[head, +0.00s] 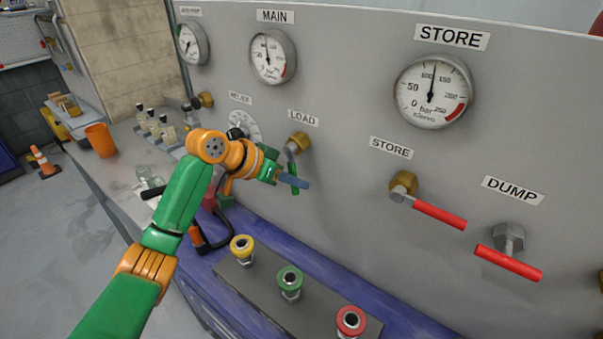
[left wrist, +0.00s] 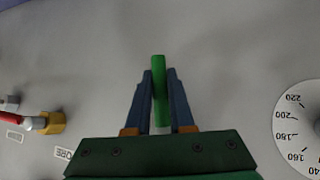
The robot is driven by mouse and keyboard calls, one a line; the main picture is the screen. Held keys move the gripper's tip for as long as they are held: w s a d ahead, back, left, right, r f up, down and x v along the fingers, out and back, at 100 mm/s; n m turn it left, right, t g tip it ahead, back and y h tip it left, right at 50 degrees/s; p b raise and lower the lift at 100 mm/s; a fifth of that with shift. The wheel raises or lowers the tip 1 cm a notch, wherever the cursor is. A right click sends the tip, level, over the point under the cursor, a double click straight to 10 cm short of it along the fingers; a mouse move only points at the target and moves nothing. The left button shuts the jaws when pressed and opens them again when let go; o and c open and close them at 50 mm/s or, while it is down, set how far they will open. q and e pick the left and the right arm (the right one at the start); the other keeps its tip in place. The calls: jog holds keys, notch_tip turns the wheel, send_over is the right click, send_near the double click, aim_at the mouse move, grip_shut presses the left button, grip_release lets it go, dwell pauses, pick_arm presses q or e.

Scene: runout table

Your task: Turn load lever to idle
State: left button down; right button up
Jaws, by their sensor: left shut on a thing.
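The load lever is a green handle (head: 294,184) on a brass valve (head: 299,142) under the LOAD label (head: 303,118) on the grey panel. The handle points down from the valve. My left gripper (head: 292,180) reaches it from the left and is shut on the green handle. In the left wrist view the handle (left wrist: 158,64) stands between the two blue fingers (left wrist: 160,92) and sticks out past their tips. The gripper hides part of the lever in the head view. My right gripper is not in view.
Red-handled STORE (head: 440,215) and DUMP (head: 508,262) levers sit to the right. A white numbered dial (head: 243,125) is left of LOAD. Yellow (head: 242,245), green (head: 289,280) and red (head: 351,321) couplings stand on the ledge below. Bottles (head: 155,125) and an orange cup (head: 101,140) are at left.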

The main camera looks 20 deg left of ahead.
pick_arm(q)
jog(key=shift+w+a+r+m+y+p, duration=0.1)
jog(key=shift+w+a+m+y+p, duration=0.1)
jog(key=shift+a+y+p, duration=0.15)
jog(key=shift+w+a+r+m+y+p, duration=0.1)
jog(key=shift+a+m+y+p, duration=0.15)
jog(key=shift+y, duration=0.2)
jog(key=shift+t, duration=0.3)
jog(key=c, duration=1.1)
grip_release()
jog(key=o, duration=0.3)
jog(key=shift+s+a+f, duration=0.1)
jog(key=shift+s, duration=0.05)
jog(key=b+v, duration=0.2)
jog(key=v, duration=0.5)
